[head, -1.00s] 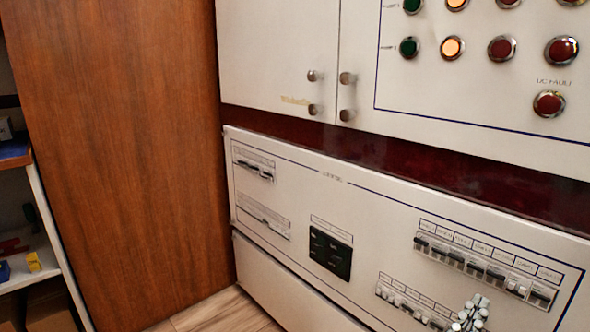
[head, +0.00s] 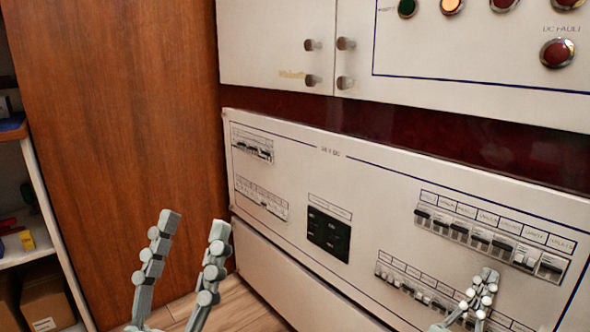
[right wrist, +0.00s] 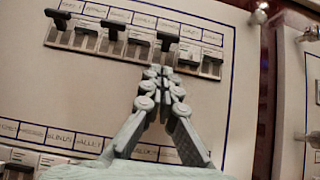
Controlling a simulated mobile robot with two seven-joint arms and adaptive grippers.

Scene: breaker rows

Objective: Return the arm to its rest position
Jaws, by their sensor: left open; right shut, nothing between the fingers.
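My left gripper (head: 195,224) stands upright and open at the bottom left of the head view, with nothing between its fingers. It is in front of the wooden side panel and floor, apart from the breaker panel. My right gripper (head: 487,278) is shut and empty in front of the lower right breaker row (head: 420,291). The right wrist view shows its fingertips (right wrist: 160,72) together just below a breaker row (right wrist: 135,42) with black levers at differing heights. I cannot tell whether they touch the panel. Most of both arms is out of view.
The white breaker panel (head: 300,180) also bears an upper right row (head: 488,240), two left rows and a dark display (head: 328,235). Cabinet doors with knobs are above. A wooden panel (head: 120,130) and a shelf (head: 45,252) with a cardboard box (head: 47,302) stand at left.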

